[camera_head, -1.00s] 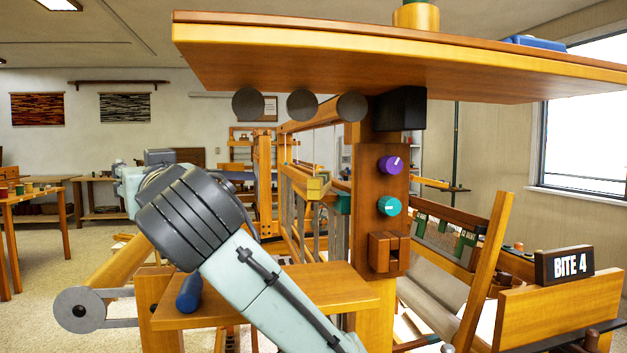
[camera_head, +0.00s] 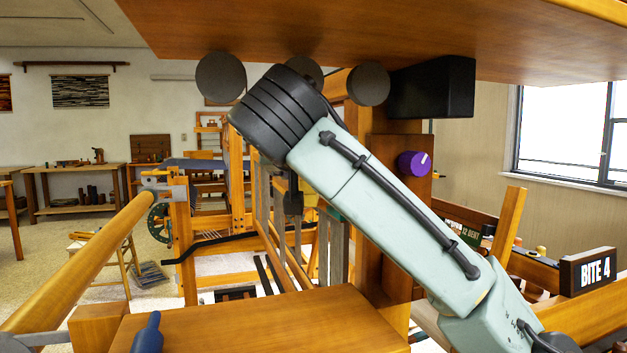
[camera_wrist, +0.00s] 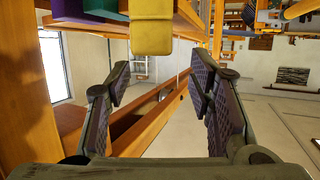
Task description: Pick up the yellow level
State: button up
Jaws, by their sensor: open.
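The yellow lever (camera_wrist: 152,34) shows as a blocky piece with rounded corners at the top middle of the wrist view. In the head view only a small yellow part (camera_head: 309,187) shows, beside my arm. My gripper (camera_wrist: 158,82) is open and empty. In the wrist picture its two dark, ribbed fingers stand apart below the lever, and it is not between them. In the head view my arm hides most of the gripper. How far the lever lies from the fingertips is hard to tell.
Green (camera_wrist: 106,7) and purple (camera_wrist: 72,10) pieces sit in a row beside the lever. A wooden post with a purple knob (camera_head: 414,163) stands right of my arm. A wooden top (camera_head: 360,38) overhangs it. A bench with a blue object (camera_head: 148,335) is in front.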

jog(key=shift+w+f, duration=0.2)
jog(key=shift+w, duration=0.5)
jog(key=p+x, duration=0.1)
jog(key=x, duration=0.1)
jog(key=d+x, duration=0.1)
jog(key=x, duration=0.1)
jog(key=shift+w+f+p, duration=0.1)
jog(key=shift+w+p, duration=0.05)
jog(key=shift+p, duration=0.2)
jog(key=shift+w+a+f, duration=0.1)
jog(key=shift+w+f, duration=0.1)
jog(key=shift+w, duration=0.2)
grip_shut()
